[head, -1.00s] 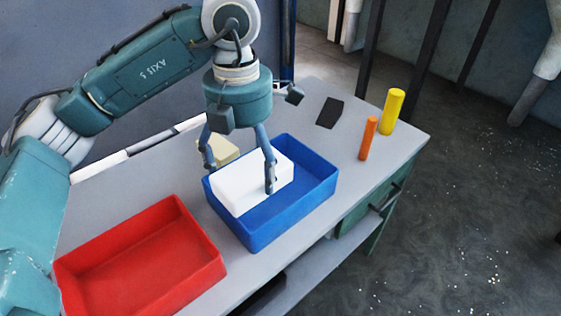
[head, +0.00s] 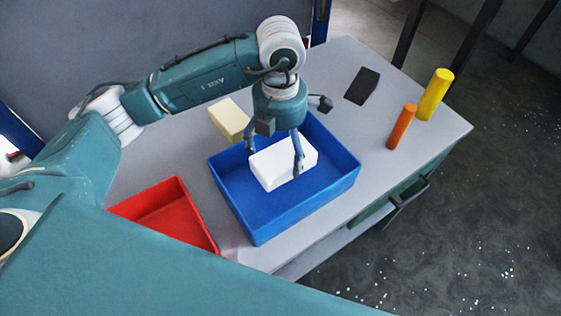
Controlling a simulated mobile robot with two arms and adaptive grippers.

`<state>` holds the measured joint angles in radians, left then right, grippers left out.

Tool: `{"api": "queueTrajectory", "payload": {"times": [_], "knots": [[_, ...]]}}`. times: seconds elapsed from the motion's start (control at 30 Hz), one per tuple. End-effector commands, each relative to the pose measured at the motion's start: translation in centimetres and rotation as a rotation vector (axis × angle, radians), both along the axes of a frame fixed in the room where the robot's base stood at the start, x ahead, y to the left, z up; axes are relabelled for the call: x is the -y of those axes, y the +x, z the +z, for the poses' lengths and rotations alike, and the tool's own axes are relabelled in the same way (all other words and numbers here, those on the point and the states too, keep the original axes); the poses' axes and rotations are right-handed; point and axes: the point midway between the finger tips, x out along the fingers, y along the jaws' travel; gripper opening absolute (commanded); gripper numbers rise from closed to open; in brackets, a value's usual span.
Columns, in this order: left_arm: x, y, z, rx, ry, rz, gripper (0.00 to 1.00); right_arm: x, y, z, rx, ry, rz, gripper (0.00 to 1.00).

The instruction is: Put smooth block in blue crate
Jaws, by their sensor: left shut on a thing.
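The smooth block looks to be the white block (head: 282,164), which shows in the head view within the outline of the blue crate (head: 253,220). My left gripper (head: 275,158) is above the crate, pointing down, and is shut on the white block. I cannot tell whether the block touches the crate floor. My right gripper is not in view.
A red crate (head: 182,190) stands left of the blue crate. A cream block (head: 229,118) lies behind the blue crate. A dark flat piece (head: 362,86), an orange cylinder (head: 401,127) and a yellow cylinder (head: 435,95) are on the table's right part. The right table edge is close to the cylinders.

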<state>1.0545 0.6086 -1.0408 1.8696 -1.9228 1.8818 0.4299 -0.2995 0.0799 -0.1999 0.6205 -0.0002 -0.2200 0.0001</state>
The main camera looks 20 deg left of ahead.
Motion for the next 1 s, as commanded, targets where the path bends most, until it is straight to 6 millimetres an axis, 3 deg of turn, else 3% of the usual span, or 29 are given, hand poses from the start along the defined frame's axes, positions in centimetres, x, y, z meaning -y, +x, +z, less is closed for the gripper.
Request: {"api": "queueTrajectory", "payload": {"times": [0.5,0.97,1.0], "knots": [[0.0,-0.1,-6.3,-0.002,0.000,0.001,0.64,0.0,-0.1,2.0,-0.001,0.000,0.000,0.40],[0.0,0.0,-7.4,0.001,0.000,0.000,0.64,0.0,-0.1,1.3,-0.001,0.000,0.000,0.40],[0.0,0.0,-7.2,0.001,0.000,0.000,0.94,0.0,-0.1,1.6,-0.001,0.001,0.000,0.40]]}}
